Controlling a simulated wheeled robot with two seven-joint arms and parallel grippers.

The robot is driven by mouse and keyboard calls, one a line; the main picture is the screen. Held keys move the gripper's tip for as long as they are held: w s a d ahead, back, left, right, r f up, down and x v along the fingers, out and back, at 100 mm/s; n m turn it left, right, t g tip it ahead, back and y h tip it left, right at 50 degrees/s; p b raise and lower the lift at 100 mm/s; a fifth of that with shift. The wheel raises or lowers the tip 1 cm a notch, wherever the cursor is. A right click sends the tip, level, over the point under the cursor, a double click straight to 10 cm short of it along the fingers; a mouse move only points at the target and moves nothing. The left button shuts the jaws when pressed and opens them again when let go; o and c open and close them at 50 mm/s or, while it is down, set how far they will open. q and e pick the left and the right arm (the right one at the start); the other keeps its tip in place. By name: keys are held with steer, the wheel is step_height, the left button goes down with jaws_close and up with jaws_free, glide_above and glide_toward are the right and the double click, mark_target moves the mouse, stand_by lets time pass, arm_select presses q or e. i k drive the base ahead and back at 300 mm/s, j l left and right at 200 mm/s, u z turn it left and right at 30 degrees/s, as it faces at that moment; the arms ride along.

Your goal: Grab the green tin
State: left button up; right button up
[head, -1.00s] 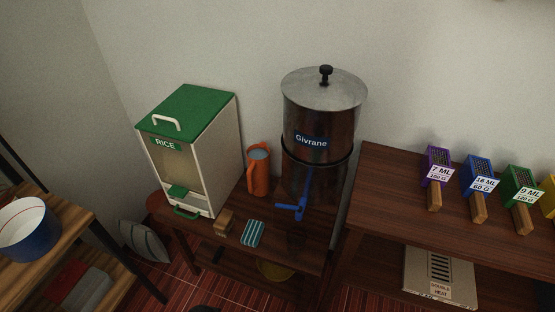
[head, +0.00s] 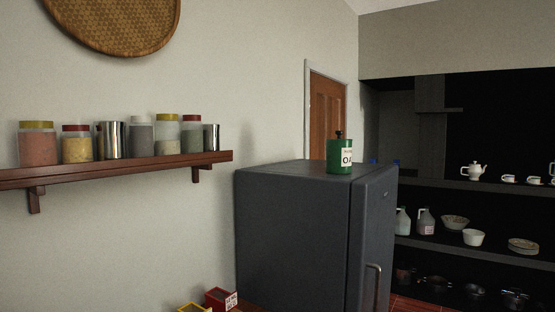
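A green tin (head: 339,156) with a dark knob on its lid and a white label stands upright on top of the dark grey fridge (head: 295,235). It is near the front right part of the fridge top. The label is partly turned away, and only its first letters show. Neither of my grippers is in the head view.
A wall shelf (head: 120,170) on the left holds several jars and metal cups. A red box (head: 221,298) and a yellow box (head: 193,308) show low beside the fridge. Dark shelves (head: 470,187) with crockery stand at the right. The fridge top around the tin is mostly clear.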

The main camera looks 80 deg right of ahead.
mark_target(338, 154)
steer(key=z, duration=2.8)
steer(key=u, duration=0.4)
steer(key=i+l+u, duration=0.15)
steer(key=l+u, duration=0.3)
steer(key=i+l+u, duration=0.1)
steer(key=l+u, duration=0.2)
steer(key=u, duration=0.15)
steer(key=l+u, duration=0.95)
steer(key=i+j, duration=0.05)
steer(key=j, duration=0.05)
